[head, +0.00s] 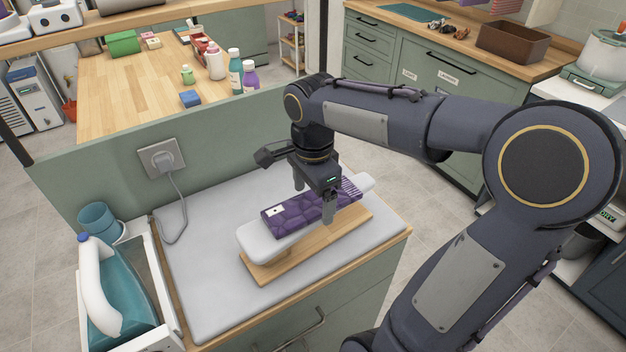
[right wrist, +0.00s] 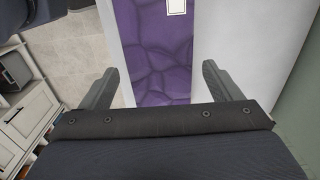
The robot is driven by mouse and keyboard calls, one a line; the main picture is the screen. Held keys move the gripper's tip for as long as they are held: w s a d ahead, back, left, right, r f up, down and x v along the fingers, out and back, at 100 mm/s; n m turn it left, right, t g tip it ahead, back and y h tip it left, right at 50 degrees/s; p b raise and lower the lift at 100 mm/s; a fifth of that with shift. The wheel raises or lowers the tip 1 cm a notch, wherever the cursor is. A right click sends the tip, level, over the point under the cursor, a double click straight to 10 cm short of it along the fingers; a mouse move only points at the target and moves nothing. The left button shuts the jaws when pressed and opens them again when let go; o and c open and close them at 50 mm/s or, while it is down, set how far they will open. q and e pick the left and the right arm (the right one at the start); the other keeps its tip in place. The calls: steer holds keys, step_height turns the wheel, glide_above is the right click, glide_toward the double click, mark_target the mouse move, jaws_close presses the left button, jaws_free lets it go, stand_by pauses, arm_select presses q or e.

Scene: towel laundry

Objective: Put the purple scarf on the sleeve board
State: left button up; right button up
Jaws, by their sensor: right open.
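The purple scarf (head: 290,217), folded into a flat strip with a small white tag, lies along the top of the sleeve board. The sleeve board (head: 257,244) has a white padded top and a wooden base (head: 270,270), and stands on the white ironing surface. My right gripper (head: 316,200) is over the scarf, pointing down, and hides part of it. In the right wrist view, the scarf (right wrist: 155,50) shows between and beyond the two spread fingers (right wrist: 160,72), which hold nothing. Whether a finger touches the scarf cannot be told. My left gripper is not in view.
A cord runs to a wall socket (head: 161,158). The white surface (head: 205,300) is clear in front of the board.

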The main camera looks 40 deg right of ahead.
mark_target(313, 203)
step_height(313, 203, up, 12)
steer(key=p, duration=0.1)
steer(key=s+a+f+n+t+y, duration=0.3)
steer(key=s+a+f+n, duration=0.6)
steer(key=n, duration=0.8)
steer(key=s+f+t, duration=0.2)
steer(key=s+f, duration=0.1)
steer(key=f, duration=0.1)
steer(key=shift+a+f+n+t+y, duration=0.2)
steer(key=shift+a+n+t+y, duration=0.1)
steer(key=shift+a+y, duration=0.1)
steer(key=shift+s, duration=0.1)
stand_by(0.7)
